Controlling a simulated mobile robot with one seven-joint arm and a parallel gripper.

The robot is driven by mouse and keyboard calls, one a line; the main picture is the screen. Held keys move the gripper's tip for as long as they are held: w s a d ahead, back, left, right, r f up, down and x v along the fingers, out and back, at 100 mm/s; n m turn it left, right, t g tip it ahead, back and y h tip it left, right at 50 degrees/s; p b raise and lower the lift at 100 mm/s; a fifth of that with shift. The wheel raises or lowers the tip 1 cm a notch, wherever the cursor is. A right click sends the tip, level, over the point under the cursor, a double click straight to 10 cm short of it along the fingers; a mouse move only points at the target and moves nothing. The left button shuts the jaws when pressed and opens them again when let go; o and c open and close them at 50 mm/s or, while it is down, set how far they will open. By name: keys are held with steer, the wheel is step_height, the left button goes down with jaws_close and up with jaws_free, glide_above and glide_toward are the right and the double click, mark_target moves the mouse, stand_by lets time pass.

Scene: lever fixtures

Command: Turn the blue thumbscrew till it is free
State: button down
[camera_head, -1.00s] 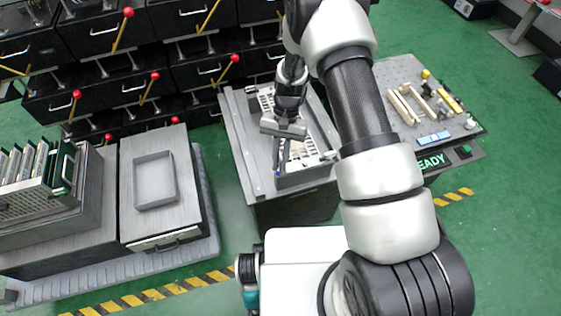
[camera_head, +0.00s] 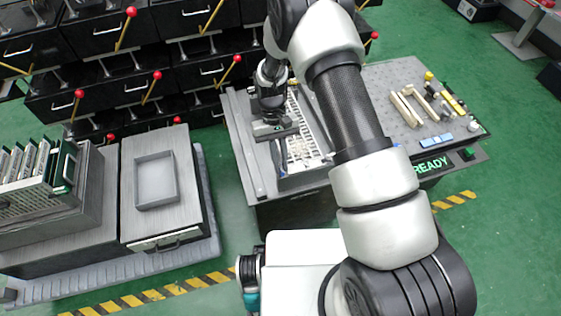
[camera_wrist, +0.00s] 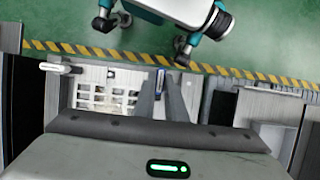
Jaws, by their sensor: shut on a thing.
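My gripper (camera_wrist: 163,98) points into the grey fixture, its two dark fingers standing close together. A small blue piece, which looks like the blue thumbscrew (camera_wrist: 160,76), shows between the fingertips in the wrist view. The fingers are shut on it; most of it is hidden. In the head view my gripper (camera_head: 274,138) is over the left part of the fixture (camera_head: 238,125), and the thumbscrew is too small and covered to make out clearly. I cannot tell how far it is turned.
A white slotted plate (camera_wrist: 108,90) lies beside the fingers, with a white handle (camera_wrist: 54,67) past it. To the right in the head view is a pegboard table (camera_head: 400,75) with loose parts and a READY display (camera_head: 431,165). A grey tray (camera_head: 155,180) stands left.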

stand_by(0.3)
steer(key=c, duration=1.8)
jaws_free()
steer(key=shift+r, duration=0.15)
steer(key=p+v, duration=0.3)
steer(key=v, duration=1.4)
steer(key=shift+r, duration=0.1)
